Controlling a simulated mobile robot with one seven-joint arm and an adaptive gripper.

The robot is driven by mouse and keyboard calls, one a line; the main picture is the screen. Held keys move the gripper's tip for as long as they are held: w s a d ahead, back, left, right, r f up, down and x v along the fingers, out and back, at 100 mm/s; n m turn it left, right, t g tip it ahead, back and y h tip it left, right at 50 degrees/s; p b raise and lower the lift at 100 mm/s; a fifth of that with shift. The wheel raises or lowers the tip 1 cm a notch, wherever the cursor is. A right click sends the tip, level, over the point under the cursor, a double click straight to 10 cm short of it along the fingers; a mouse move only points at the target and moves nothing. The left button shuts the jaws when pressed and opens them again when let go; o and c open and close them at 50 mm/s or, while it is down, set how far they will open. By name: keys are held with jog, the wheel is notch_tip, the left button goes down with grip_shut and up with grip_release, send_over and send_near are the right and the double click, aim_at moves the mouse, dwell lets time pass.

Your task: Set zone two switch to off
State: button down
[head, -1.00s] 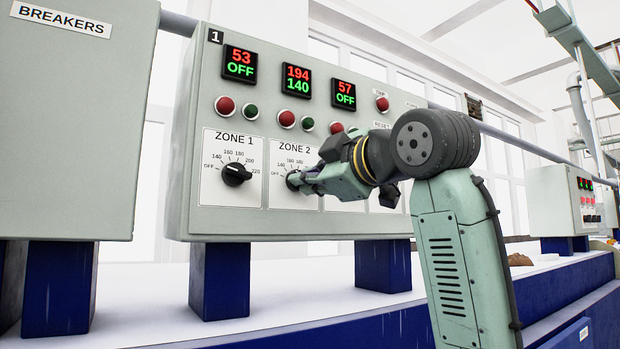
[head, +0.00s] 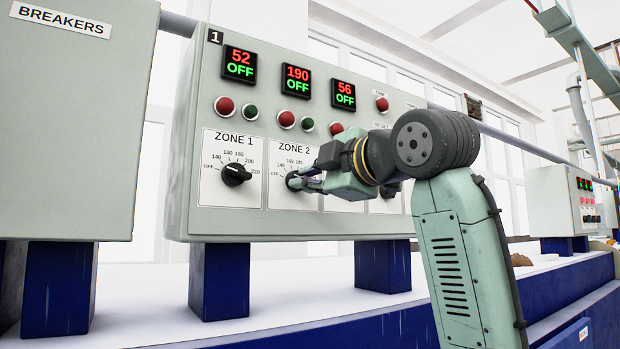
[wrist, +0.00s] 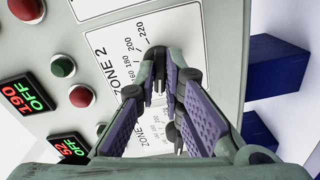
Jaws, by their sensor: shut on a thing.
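The zone two switch is a dark round knob (head: 293,181) on the white ZONE 2 plate (head: 294,147). My gripper (head: 302,182) is at this knob, shut on it, with its fingers hiding much of it. In the wrist view the two fingers (wrist: 160,78) close in around the dark knob (wrist: 156,53), and the plate's scale shows beside them. The zone two display (head: 297,80) shows 190 in red and OFF in green.
The zone 1 knob (head: 236,175) stands close on the left. Red and green buttons (head: 286,119) sit above the knobs. My wrist covers the plates to the right. The breaker cabinet (head: 70,130) is at the far left.

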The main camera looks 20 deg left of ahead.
jog(key=c, duration=1.7)
grip_release()
jog(key=v, duration=1.2)
